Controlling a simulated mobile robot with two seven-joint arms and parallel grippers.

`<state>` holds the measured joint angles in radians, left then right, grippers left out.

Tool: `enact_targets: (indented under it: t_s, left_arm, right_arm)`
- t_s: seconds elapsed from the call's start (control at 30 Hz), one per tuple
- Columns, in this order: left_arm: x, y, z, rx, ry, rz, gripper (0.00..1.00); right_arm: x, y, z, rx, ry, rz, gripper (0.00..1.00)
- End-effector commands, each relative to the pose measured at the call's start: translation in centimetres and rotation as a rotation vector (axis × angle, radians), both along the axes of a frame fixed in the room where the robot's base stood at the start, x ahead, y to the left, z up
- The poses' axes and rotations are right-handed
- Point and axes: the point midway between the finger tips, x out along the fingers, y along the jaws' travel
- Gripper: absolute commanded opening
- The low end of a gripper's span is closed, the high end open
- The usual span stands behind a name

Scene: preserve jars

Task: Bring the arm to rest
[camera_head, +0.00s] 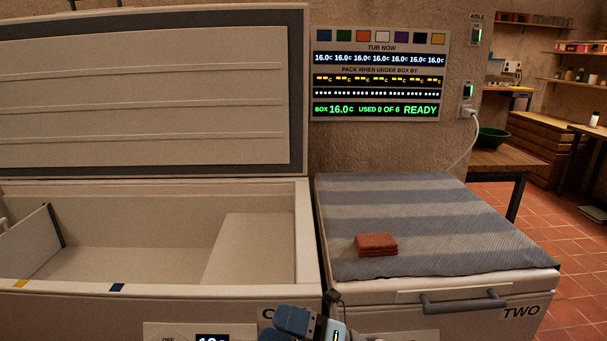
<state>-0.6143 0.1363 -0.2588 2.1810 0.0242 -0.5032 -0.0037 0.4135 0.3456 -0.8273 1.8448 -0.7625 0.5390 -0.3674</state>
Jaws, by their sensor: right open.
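My right gripper (312,316) shows at the bottom middle of the head view, low in front of the gap between the two chests. It is open and I see nothing between its fingers. Most of its arm is below the picture's edge. My left gripper is not in view.
An open chest freezer (304,230) with its lid (150,88) raised stands on the left; its visible inside is empty. Closed chest TWO (470,314) stands right, under a striped cloth (430,215) with a folded red-brown cloth (376,245). A display board (380,75) hangs behind.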

Motion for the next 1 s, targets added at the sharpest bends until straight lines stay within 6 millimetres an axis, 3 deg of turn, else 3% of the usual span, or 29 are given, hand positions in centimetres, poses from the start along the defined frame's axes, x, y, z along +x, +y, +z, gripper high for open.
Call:
enact_targets:
  t_s: [0.17, 0.33, 0.5, 0.7, 0.93, 1.0]
  left_arm:
    - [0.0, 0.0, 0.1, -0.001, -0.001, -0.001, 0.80]
    - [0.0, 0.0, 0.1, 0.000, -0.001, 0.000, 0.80]
    - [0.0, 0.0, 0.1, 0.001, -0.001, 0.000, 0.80]
    - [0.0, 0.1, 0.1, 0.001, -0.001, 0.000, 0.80]
    - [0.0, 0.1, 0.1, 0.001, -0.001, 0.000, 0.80]
    - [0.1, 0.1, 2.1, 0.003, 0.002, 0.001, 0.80]
  right_arm:
    - [0.2, -4.0, -2.9, 0.239, 0.483, -0.204, 0.95]
    - [-0.6, -9.2, -8.4, 0.434, 0.946, -0.394, 0.95]
    - [-3.8, -14.4, -15.0, 0.596, 1.371, -0.565, 0.95]
    - [-8.6, -18.4, -20.6, 0.718, 1.716, -0.708, 0.95]
    - [-14.8, -21.6, -25.1, 0.820, 2.018, -0.839, 0.95]
    - [-14.6, -21.7, -23.0, 0.819, 2.019, -0.843, 0.95]
